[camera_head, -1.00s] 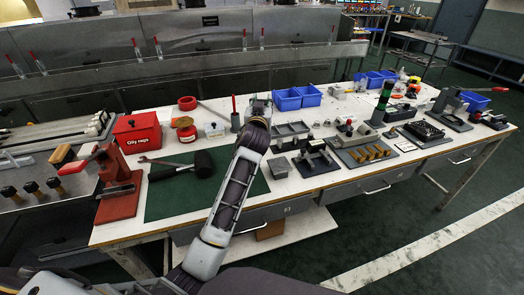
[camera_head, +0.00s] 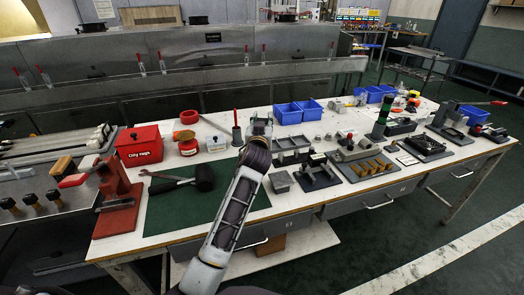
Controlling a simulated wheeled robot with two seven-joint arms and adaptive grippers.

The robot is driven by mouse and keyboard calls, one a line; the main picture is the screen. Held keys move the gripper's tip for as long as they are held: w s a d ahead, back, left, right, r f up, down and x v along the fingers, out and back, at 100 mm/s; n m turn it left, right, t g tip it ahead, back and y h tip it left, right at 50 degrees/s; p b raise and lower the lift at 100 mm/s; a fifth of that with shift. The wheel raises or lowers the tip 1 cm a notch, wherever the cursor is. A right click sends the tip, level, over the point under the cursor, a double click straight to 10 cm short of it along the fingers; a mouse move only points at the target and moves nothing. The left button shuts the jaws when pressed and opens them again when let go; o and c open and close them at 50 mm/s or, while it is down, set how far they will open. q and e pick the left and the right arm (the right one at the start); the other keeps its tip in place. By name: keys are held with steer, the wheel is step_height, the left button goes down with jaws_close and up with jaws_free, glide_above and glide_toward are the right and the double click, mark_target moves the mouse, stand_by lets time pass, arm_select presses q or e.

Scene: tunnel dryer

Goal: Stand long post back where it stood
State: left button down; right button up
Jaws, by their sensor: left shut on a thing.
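My left arm reaches up over the bench from the bottom middle, and its gripper (camera_head: 260,124) is shut near the bench's back edge. The thing in its jaws is hidden by the gripper and wrist, so I cannot make out its shape or whether it touches the bench. I cannot tell for certain which thing is the long post. A dark upright post with a red top (camera_head: 236,128) stands just left of the gripper, apart from it. My right gripper is not in view.
Blue bins (camera_head: 288,114) stand behind and right of the gripper. A red box (camera_head: 139,146) stands left.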

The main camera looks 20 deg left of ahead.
arm_select(q)
step_height(320, 180, down, 4)
steer(key=shift+r+b, duration=0.1)
steer(key=shift+b, duration=0.35)
steer(key=shift+f, duration=0.5)
steer(key=shift+f+b, duration=0.3)
steer(key=shift+f, duration=0.3)
steer(key=shift+f+b, duration=0.3)
steer(key=shift+f, duration=0.95)
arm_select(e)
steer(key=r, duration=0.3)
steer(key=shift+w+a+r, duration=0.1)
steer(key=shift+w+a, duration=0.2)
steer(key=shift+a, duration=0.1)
arm_select(q)
steer(key=shift+f, duration=0.15)
